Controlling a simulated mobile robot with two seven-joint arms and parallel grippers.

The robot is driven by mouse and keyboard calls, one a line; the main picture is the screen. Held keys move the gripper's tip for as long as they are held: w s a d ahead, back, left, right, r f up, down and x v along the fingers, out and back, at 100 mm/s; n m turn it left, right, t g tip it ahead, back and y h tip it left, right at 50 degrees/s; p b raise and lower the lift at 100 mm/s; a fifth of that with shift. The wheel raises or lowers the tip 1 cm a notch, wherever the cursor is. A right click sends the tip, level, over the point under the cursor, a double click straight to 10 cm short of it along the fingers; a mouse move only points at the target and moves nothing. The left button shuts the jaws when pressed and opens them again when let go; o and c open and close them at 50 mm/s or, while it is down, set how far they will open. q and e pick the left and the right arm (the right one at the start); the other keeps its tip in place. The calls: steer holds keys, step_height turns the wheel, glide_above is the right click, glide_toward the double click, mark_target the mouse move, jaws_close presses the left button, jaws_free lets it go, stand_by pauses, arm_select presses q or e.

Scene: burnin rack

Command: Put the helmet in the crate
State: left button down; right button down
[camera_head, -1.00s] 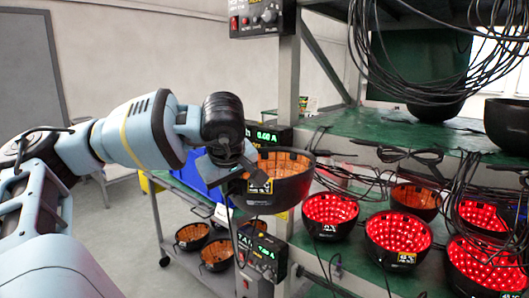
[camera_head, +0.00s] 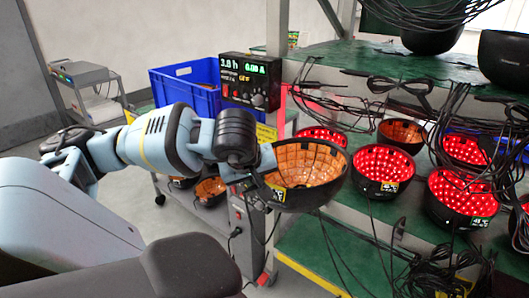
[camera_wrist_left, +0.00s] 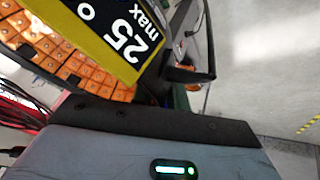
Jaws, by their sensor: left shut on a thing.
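The helmet (camera_head: 335,175) is a black bowl with an unlit orange-tiled inside and a yellow-edged label, and it also shows close up in the wrist view (camera_wrist_left: 45,45). My left gripper (camera_head: 268,183) is shut on its left rim and holds it up, opening upward, in front of the rack. The blue crate (camera_head: 164,93) stands behind my left forearm, left of the helmet. Its lower part is partly hidden by my arm. My right gripper is not in view.
A power box (camera_head: 250,80) with a display stands between crate and rack. More helmets (camera_head: 211,188) sit below the crate. A grey trolley (camera_head: 85,75) stands far left.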

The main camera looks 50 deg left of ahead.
mark_target(288, 211)
arm_select(q)
steer(key=d+f+m, duration=0.1)
steer(key=d, duration=0.2)
steer(key=w+d+f+m+h, duration=0.1)
steer(key=d, duration=0.2)
steer(key=w+d+f+m, duration=0.1)
steer(key=d+f, duration=0.1)
steer(key=shift+w+d+t+h, duration=0.15)
steer(key=shift+d+t+h, duration=0.15)
steer(key=shift+d+t, duration=0.1)
steer(key=s+d+m+h, duration=0.1)
steer(key=d+m+h, duration=0.4)
steer(key=d, duration=2.3)
steer(key=m, duration=0.5)
steer(key=shift+s+d+r+m+g, duration=0.25)
steer(key=shift+m+g, duration=0.05)
steer(key=shift+m, duration=0.1)
steer(key=shift+a, duration=0.1)
